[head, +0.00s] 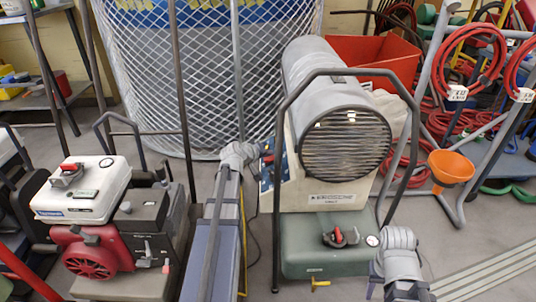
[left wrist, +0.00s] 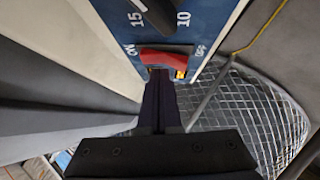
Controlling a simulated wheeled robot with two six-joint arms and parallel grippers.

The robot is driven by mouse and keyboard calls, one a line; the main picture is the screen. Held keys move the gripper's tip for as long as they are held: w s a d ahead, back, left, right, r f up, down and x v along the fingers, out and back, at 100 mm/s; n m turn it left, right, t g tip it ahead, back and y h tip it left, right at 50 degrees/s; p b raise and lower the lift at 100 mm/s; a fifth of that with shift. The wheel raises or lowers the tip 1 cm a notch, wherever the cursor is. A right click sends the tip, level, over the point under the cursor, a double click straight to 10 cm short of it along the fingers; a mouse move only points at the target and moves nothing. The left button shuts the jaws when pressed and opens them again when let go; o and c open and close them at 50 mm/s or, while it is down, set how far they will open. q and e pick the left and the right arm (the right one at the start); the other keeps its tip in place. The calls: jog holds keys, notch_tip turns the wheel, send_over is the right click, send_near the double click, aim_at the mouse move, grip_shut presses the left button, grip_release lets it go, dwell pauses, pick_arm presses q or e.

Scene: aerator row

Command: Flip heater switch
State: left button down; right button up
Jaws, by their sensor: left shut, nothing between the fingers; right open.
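The heater (head: 312,72) is a grey barrel with a dark front grille, on a pale body above a green tank. Its blue control panel (left wrist: 207,12) fills the top of the left wrist view, with a dial marked 10 and 15. Below the dial is the red heater switch (left wrist: 165,57), between the ON label at left and the OFF label at right. My left gripper (left wrist: 160,77) is shut and empty, its tips at the switch's lower edge; I cannot tell whether they touch. In the head view it (head: 267,152) is beside the panel. My right gripper is out of view; only its arm shows at lower right.
The heater's dark tube frame (head: 275,200) stands close to my left arm. A generator (head: 105,215) with a red engine is at left. A wire mesh cage (head: 150,90) is behind. An orange funnel (head: 450,167) and red hoses are at right.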

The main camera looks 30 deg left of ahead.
pick_arm(q)
jog(key=shift+r, duration=0.1)
jog(key=p+v, duration=0.4)
jog(key=v, duration=0.3)
jog(key=shift+s, duration=0.35)
jog(key=shift+r, duration=0.1)
